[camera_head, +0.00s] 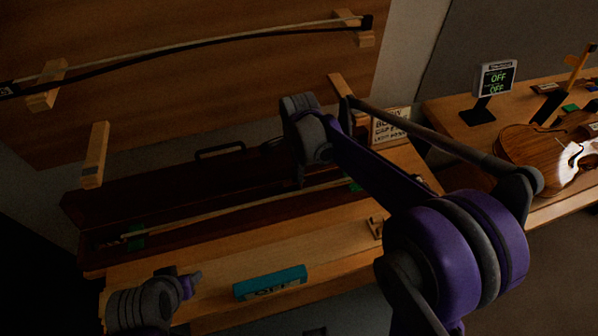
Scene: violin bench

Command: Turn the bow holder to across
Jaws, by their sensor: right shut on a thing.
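A long dark case (85,265) lies open on the bench. A bow (225,210) lies lengthwise in it, with a green piece (136,237) at its left end and another green patch (355,186) at its right, partly behind my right arm. My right gripper (301,182) points down into the case, at the bow's line right of its middle. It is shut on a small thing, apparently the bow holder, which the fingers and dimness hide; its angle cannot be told. My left gripper (193,283) is at the lower left in front of the case; its fingers are too small and dark to read.
A teal box (270,283) and a small wooden piece (375,228) sit on the front of the bench. A second bow (190,48) rests on wall pegs. A sign (390,125), a display reading OFF (496,78) and a violin (540,150) are at the right.

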